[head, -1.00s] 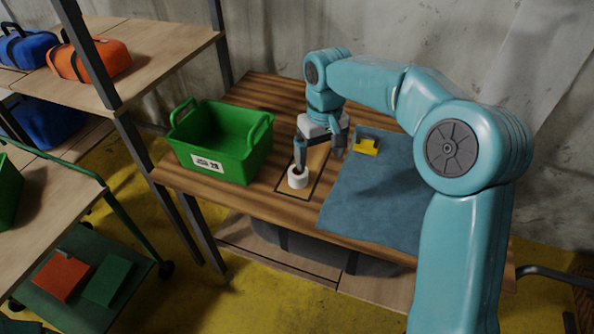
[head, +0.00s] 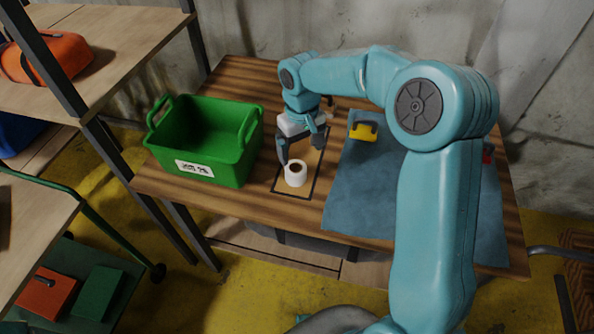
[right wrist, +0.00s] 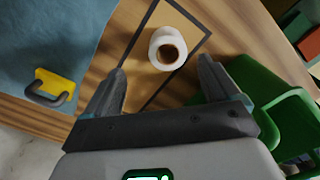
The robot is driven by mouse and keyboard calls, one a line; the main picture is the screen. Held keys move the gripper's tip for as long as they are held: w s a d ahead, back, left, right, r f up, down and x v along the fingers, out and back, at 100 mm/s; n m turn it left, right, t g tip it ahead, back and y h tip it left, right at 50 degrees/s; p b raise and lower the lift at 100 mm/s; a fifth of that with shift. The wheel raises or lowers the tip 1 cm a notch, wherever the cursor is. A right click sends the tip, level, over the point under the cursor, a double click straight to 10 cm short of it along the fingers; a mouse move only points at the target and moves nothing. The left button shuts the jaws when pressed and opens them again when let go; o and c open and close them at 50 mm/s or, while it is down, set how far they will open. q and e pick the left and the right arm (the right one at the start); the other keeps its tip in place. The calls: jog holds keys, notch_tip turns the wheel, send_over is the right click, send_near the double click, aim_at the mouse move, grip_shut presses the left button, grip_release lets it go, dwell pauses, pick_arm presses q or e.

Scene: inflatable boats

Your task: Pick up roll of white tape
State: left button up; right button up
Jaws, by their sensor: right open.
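The roll of white tape (head: 295,173) stands on the wooden table inside a dark outlined rectangle, with its hole facing up. In the right wrist view the roll (right wrist: 168,48) lies ahead of the fingertips, roughly midway between their lines. My right gripper (head: 302,155) is open and empty, just behind and above the roll in the head view. In the right wrist view its two fingers (right wrist: 162,72) are spread apart, with the roll beyond them. I cannot tell how far above the table the fingers are. My left gripper is not in view.
A green crate (head: 222,178) stands left of the roll, close to the right gripper. A blue cloth (head: 360,205) covers the table's right side, with a yellow tool (head: 362,131) on it. A wooden shelf (head: 90,60) with an orange bag (head: 48,57) stands at the left.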

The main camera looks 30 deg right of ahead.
aim_at(296, 168)
jog(key=f, duration=0.2)
jog(key=w+f, duration=0.1)
jog(key=shift+a, duration=0.4)
jog(key=shift+s+f, duration=0.15)
jog(key=shift+f, duration=0.05)
notch_tip(296, 168, down, 5)
jog(key=shift+a+p, duration=0.15)
jog(key=shift+p, duration=0.15)
jog(key=shift+s+r, duration=0.1)
jog(key=shift+s, duration=0.05)
jog(key=shift+w, duration=0.25)
jog(key=c, duration=1.1)
jog(key=shift+s, duration=0.1)
jog(key=shift+c, duration=0.2)
